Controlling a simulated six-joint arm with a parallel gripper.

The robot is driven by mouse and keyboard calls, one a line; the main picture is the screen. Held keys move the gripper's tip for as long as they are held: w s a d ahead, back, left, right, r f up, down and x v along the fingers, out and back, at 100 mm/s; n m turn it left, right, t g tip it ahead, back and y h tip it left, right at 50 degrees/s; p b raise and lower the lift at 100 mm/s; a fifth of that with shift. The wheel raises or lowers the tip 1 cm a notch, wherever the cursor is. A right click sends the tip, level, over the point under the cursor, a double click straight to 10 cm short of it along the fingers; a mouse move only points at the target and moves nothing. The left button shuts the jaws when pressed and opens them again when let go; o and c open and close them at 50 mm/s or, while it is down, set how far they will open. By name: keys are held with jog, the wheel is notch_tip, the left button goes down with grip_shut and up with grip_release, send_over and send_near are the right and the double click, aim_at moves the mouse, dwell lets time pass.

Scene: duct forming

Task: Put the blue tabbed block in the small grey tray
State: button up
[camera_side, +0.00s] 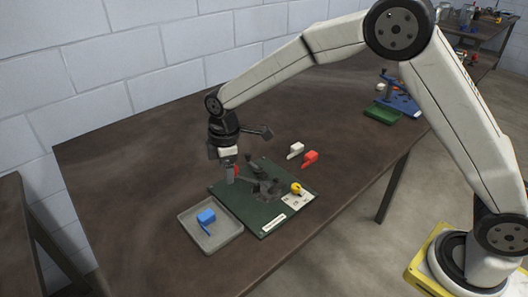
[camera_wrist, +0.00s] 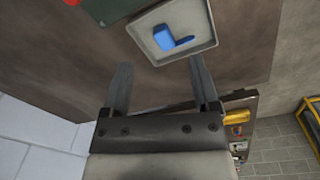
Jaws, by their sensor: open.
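The blue tabbed block (camera_side: 206,217) lies in the small grey tray (camera_side: 232,236), with its tab pointing toward the front of the tray. In the wrist view the block (camera_wrist: 166,37) also lies inside the tray (camera_wrist: 193,48), apart from the fingers. My gripper (camera_side: 230,180) is above the back left part of the green board, behind the tray. In the wrist view my gripper (camera_wrist: 160,85) has its two fingers spread wide with nothing between them.
A dark green board (camera_side: 264,226) with a black fixture (camera_side: 268,187) and a yellow knob (camera_side: 296,188) adjoins the tray. A white block (camera_side: 296,148) and a red block (camera_side: 311,158) lie behind it. The table is bare left of the tray.

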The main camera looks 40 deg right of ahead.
jog(key=s+d+m+t, duration=0.1)
jog(key=s+d+m, duration=0.6)
jog(key=s, duration=0.4)
jog(key=s+d+m+t, duration=0.1)
jog(key=s+d+m, duration=0.5)
jog(key=s+d, duration=0.2)
jog(key=s, duration=0.2)
jog(key=shift+s+r+m, duration=0.35)
jog(key=shift+s+m, duration=0.05)
jog(key=shift+d, duration=0.1)
